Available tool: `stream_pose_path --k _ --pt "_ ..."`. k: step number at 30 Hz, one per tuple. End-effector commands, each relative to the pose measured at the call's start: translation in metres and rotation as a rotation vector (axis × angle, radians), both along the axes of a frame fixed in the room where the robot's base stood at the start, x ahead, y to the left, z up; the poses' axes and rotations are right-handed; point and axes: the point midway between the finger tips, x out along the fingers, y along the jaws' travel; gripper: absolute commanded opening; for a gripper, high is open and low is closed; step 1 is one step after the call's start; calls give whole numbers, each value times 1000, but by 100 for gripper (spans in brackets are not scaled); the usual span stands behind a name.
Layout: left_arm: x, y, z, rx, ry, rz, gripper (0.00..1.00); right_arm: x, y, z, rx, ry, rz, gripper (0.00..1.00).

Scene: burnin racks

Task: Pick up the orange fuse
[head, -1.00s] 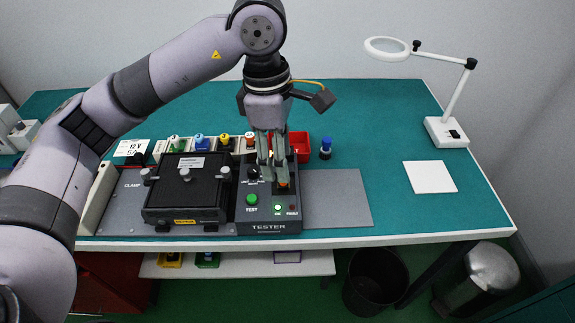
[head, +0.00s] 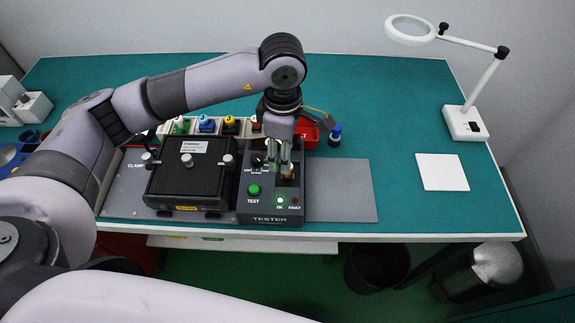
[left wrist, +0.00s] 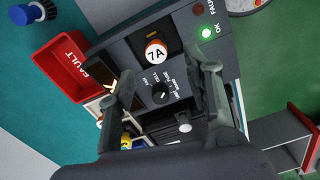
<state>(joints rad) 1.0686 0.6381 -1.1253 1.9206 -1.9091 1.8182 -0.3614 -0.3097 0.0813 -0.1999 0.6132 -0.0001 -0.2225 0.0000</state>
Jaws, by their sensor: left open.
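An orange fuse with a white cap marked 7A (left wrist: 156,50) sits upright in the dark socket of the tester (left wrist: 108,45), in the left wrist view. In the head view the fuse is mostly hidden by my fingers over the tester (head: 266,218). My left gripper (head: 285,165) is open, pointing down over the tester's right half. In the left wrist view its two fingers (left wrist: 160,65) are apart, one to each side of the dial and fuse area; the fuse shows beyond their tips. I cannot tell whether they touch anything. My right gripper is not in view.
A black clamp box (head: 190,180) stands left of the tester. Behind are a row of coloured fuses (head: 206,124) and a red FAULT bin (head: 306,133). The grey mat (head: 340,190) is clear. A magnifier lamp (head: 464,122) stands far right.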

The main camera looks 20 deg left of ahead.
Motion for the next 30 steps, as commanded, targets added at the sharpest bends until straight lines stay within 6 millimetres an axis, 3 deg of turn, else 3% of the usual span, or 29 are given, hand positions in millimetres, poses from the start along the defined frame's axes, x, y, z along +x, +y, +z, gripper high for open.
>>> stream_pose_path --k 3,6,12,16,25,30 --pt "0 0 -9 0 0 0 46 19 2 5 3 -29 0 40" --pt "0 -1 -14 0 1 0 46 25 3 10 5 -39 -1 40" --pt "3 -6 -40 2 5 -1 46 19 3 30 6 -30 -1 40" --pt "4 -5 -58 0 2 0 46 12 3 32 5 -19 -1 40" --pt "4 -5 -64 0 -1 -1 45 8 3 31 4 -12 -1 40" --pt "4 -5 -63 0 -1 -1 34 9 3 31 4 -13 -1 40"
